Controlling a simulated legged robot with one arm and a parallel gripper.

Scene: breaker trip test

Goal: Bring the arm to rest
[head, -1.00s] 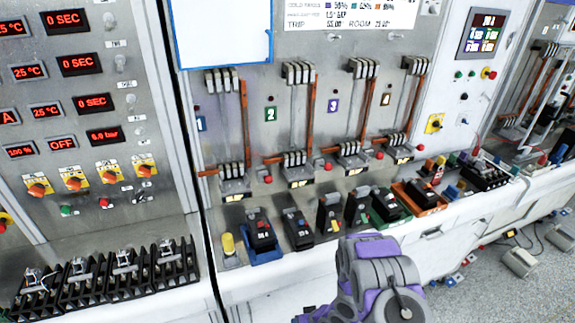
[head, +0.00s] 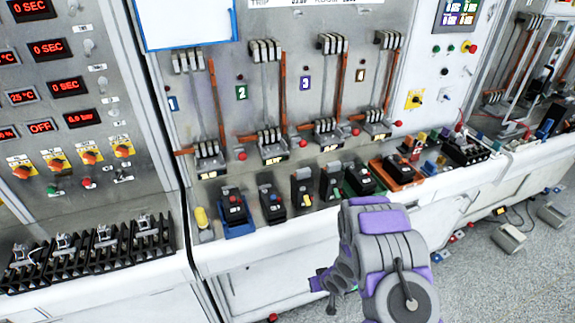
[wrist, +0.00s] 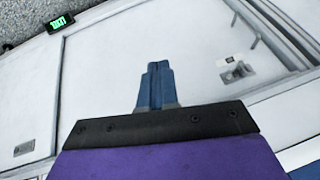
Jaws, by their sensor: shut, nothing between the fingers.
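My arm (head: 385,250), purple and grey, is folded at the lower middle of the head view, in front of the white bench. In the wrist view my gripper (wrist: 157,75) shows two blue fingers pressed together with nothing between them. Its fingertips point at a white cabinet front (wrist: 110,65) and appear apart from it. In the head view the gripper's fingertips are not clear; a small purple part of my arm shows to the left of the larger links.
A row of breakers (head: 270,205) stands on the bench shelf, below several levers with orange bars. Breaker blocks (head: 100,245) sit at the left. A control panel (head: 60,85) with red displays is upper left. Grey floor (head: 500,285) is open at the lower right.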

